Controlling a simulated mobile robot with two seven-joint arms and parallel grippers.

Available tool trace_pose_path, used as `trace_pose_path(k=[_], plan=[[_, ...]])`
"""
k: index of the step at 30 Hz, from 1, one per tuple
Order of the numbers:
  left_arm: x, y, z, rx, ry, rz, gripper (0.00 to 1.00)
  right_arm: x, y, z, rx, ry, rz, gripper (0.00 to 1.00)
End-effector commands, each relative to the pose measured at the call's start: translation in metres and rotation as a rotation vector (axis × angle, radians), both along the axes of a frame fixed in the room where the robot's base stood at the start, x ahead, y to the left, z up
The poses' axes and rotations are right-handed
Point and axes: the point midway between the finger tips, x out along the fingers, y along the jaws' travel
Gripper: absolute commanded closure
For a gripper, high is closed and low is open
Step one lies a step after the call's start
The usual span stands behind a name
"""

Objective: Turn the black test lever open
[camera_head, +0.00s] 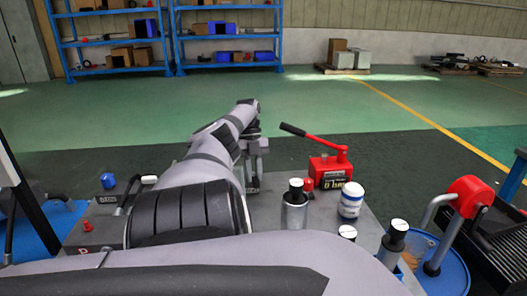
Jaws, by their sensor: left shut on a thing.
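My left arm reaches across the middle of the grey bench (268,215). My left gripper (256,150) is at its far end, by a grey upright part at the bench's back. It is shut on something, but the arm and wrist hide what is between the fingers. I cannot clearly make out the black test lever. A red hand pump (330,170) with a "0 bar" display stands right of the gripper. Its red arm ends in a black grip (293,130), apart from the gripper. My right gripper is not in view.
Metal cylinders with black and white tops (295,208) and a white-blue bottle (351,201) stand on the bench's right. A blue knob (108,181) is at left. A blue drum (443,268) and red-capped pipe (470,195) are at right. Open floor lies behind.

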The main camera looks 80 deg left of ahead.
Motion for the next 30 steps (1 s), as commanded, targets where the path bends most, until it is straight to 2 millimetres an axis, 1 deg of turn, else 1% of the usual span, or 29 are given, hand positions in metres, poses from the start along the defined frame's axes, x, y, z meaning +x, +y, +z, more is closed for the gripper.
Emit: trace_pose_path(k=[1,9,25,26,27,28,30], plan=[[0.0000,0.0004,-0.0011,0.001,-0.006,-0.028,1.00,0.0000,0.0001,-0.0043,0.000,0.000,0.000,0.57],[-0.0039,0.0007,-0.0002,0.002,-0.004,-0.122,1.00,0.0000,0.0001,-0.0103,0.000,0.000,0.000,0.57],[-0.0049,0.0009,0.0003,0.003,-0.003,-0.147,1.00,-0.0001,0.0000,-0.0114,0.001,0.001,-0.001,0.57],[-0.0049,0.0009,0.0003,0.003,-0.003,-0.147,0.76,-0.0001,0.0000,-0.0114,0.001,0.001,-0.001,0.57],[-0.0049,0.0009,0.0003,0.003,-0.003,-0.147,0.63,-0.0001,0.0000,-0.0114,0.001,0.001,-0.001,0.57],[-0.0049,0.0008,0.0002,0.003,-0.003,-0.147,0.53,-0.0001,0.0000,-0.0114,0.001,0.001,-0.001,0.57],[-0.0050,0.0007,0.0003,0.003,-0.002,-0.146,0.53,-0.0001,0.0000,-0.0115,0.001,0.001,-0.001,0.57]])
